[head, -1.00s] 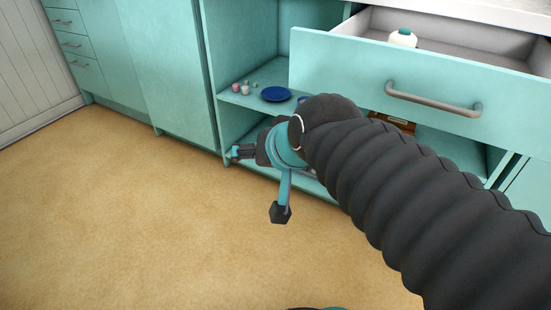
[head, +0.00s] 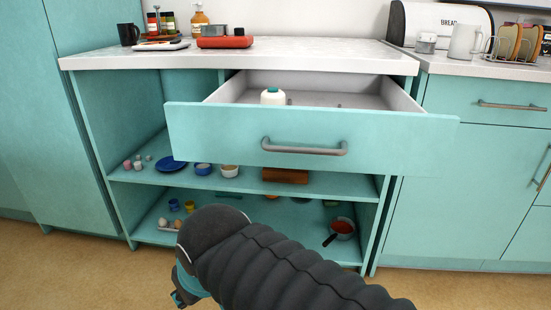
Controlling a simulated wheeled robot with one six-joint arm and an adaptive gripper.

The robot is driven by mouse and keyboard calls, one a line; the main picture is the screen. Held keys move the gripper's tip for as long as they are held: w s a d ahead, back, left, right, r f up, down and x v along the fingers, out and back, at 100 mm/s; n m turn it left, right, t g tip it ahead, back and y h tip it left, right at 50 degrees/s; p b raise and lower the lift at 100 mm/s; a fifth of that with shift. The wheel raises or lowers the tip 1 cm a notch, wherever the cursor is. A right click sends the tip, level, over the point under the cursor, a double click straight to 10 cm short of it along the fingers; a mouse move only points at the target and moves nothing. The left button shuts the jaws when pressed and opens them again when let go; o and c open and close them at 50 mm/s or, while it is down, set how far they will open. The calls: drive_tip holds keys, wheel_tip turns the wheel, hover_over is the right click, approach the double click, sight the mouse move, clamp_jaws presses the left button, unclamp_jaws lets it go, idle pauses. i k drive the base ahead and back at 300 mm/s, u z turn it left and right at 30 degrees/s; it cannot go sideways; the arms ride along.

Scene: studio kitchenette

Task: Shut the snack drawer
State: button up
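The drawer (head: 220,133) stands pulled out under the worktop, with a teal front and a grey bar handle (head: 304,148).
Below the drawer are open shelves with a blue plate (head: 172,163), bowls, eggs and a red-filled pan (head: 341,228). The worktop (head: 330,55) holds a red container (head: 225,38), jars and a black mug (head: 128,34). Closed cabinets flank the unit. The floor in front looks clear.

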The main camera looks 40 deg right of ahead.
sight(378, 129)
drive_tip(key=u, duration=0.35)
drive_tip(key=k, duration=1.1)
drive_tip(key=z, duration=1.5)
drive_tip(key=i, duration=0.5)
drive_tip(key=u, duration=0.1)
